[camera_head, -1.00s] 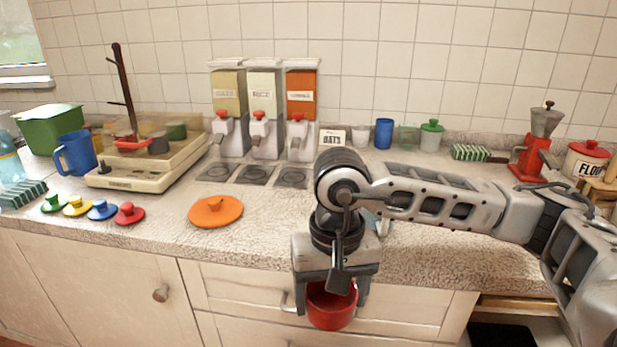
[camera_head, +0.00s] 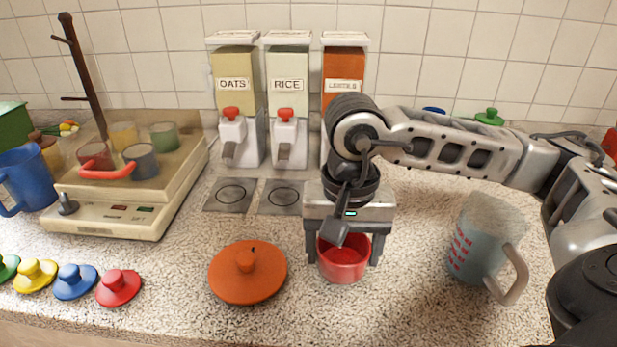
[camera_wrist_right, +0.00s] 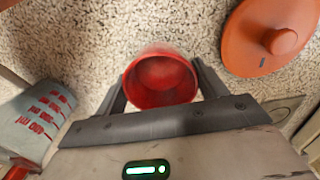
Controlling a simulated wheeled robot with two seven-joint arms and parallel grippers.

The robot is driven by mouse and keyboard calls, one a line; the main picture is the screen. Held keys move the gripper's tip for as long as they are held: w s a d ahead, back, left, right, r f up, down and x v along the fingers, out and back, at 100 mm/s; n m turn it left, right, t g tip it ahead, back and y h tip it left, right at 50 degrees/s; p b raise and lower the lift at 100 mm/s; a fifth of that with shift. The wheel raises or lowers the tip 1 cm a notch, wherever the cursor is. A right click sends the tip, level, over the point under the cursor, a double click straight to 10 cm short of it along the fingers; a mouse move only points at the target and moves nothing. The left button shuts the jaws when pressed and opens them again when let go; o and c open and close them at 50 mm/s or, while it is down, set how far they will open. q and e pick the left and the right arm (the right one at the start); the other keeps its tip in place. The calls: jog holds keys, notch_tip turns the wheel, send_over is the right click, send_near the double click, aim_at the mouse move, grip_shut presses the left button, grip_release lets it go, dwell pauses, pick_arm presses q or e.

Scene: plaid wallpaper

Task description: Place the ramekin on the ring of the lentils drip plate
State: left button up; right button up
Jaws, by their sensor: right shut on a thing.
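The red ramekin (camera_head: 343,262) is held between the fingers of my right gripper (camera_head: 343,245), above the counter in front of the dispensers. In the right wrist view the ramekin (camera_wrist_right: 160,82) shows its open top, and it looks empty. The lentils dispenser (camera_head: 343,62) is the orange one, right of the rice one; my right arm covers its lower part. The lentils drip plate is hidden behind my right arm and gripper. Ringed drip plates show under the oats dispenser (camera_head: 231,194) and the rice dispenser (camera_head: 281,196). My left gripper is not in view.
An orange lid (camera_head: 247,272) lies just left of the ramekin. A measuring jug (camera_head: 484,240) stands to the right. Small coloured lids (camera_head: 75,281) lie at the front left, near a cream scale-like appliance (camera_head: 105,210). Counter between ramekin and jug is clear.

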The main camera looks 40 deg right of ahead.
jog(key=shift+w+d+r, duration=0.1)
jog(key=shift+w+d, duration=0.2)
jog(key=shift+w, duration=0.2)
jog(key=shift+w+d+r, duration=0.1)
jog(key=shift+w+d, duration=0.15)
jog(key=shift+w, duration=0.25)
jog(key=w+d+p, duration=0.1)
jog(key=w+d, duration=0.2)
jog(key=w, duration=0.1)
jog(key=w+d+p, duration=0.1)
jog(key=w+d, duration=0.3)
jog(key=shift+w+d+p, duration=0.25)
jog(key=shift+p, duration=0.05)
jog(key=shift+w+d, duration=0.4)
jog(key=shift+w, duration=0.05)
jog(key=shift+w+d+p, duration=0.4)
jog(key=shift+w+d, duration=0.45)
jog(key=shift+w, duration=0.2)
jog(key=shift+w+d+f, duration=0.25)
jog(key=shift+f, duration=0.4)
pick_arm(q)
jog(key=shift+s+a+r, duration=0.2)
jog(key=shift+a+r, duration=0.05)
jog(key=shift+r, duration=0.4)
pick_arm(e)
jog(key=shift+f, duration=0.2)
jog(key=shift+f, duration=0.1)
